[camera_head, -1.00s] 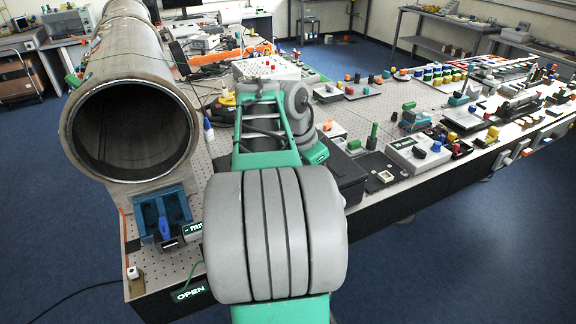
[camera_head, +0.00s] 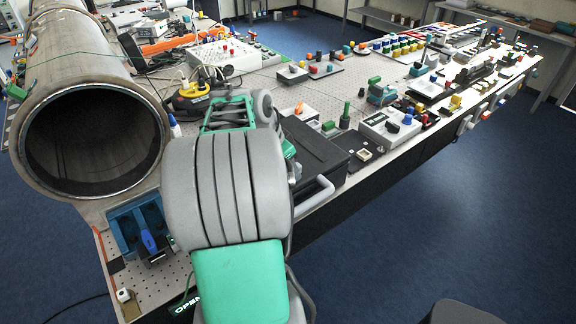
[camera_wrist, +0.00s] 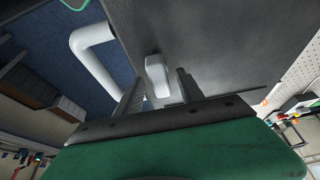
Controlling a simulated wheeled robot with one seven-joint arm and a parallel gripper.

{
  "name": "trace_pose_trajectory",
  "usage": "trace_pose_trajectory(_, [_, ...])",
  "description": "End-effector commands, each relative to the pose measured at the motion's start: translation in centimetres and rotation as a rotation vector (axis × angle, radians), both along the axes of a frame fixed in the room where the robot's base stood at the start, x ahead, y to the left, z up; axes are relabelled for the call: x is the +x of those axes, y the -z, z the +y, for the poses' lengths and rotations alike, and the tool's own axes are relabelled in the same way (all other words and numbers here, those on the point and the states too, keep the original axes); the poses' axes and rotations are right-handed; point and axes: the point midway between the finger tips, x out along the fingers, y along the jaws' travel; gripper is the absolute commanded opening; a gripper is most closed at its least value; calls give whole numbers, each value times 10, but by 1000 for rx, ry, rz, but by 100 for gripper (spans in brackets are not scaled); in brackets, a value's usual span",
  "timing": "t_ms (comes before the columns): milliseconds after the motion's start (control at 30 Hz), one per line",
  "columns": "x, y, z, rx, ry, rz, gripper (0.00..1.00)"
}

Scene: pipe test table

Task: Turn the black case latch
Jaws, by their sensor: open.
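The black case (camera_head: 312,150) stands on the table just right of my arm in the head view, with a pale handle (camera_head: 318,198) on its near side. In the wrist view the case's dark face (camera_wrist: 215,40) fills the upper middle. A light grey latch (camera_wrist: 156,72) sticks out of it. My gripper (camera_wrist: 160,78) is open, with one finger on each side of the latch. I cannot tell whether either finger touches it. The pale handle (camera_wrist: 90,52) is left of the fingers. In the head view my arm hides the gripper and the latch.
A large metal pipe (camera_head: 75,60) lies at the left, with a blue clamp block (camera_head: 138,222) below its mouth. A grey box with knobs (camera_head: 390,128) stands right of the case. Open floor (camera_head: 420,225) lies in front of the table's right edge.

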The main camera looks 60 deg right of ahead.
Motion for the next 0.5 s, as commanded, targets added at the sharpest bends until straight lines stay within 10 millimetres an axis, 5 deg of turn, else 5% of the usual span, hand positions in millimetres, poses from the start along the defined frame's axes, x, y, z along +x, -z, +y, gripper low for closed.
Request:
trace_pose_trajectory(200, [-1,1,-1,0,2,-1,45])
trace_pose_trajectory(500, [-1,1,-1,0,3,0,20])
